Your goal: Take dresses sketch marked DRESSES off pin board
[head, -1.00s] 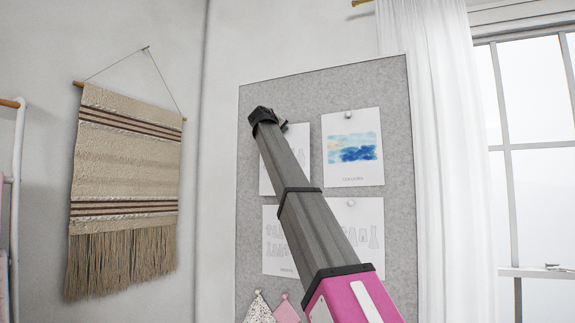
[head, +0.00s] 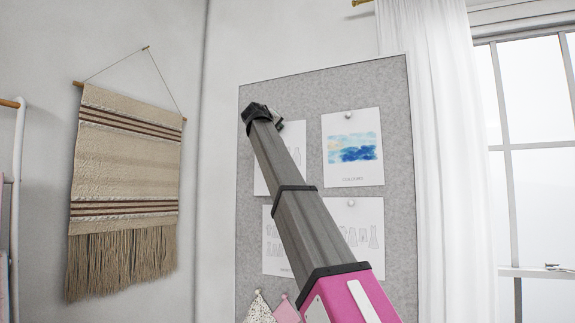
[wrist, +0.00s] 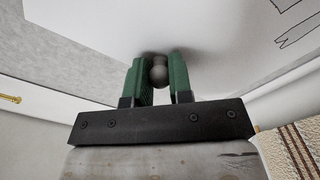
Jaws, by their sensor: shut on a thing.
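The sketch in my grip is a white sheet (head: 298,150) with thin line drawings, at the upper left of the grey pin board (head: 300,90). My arm covers much of it in the head view, and no label can be read. In the wrist view the sheet (wrist: 215,35) fills the upper part, with a few dark drawn lines at right. My gripper (wrist: 160,62) has its green fingers closed around a round grey pin (wrist: 158,72) at the sheet. In the head view the fingertips are hidden behind my arm.
A watercolour sheet (head: 352,170) hangs pinned at right. Wider sheets with drawings (head: 362,240) hang below, partly behind my arm. Small fabric swatches (head: 259,308) are at the bottom. A woven hanging (head: 125,160) is left, a white curtain (head: 450,150) right.

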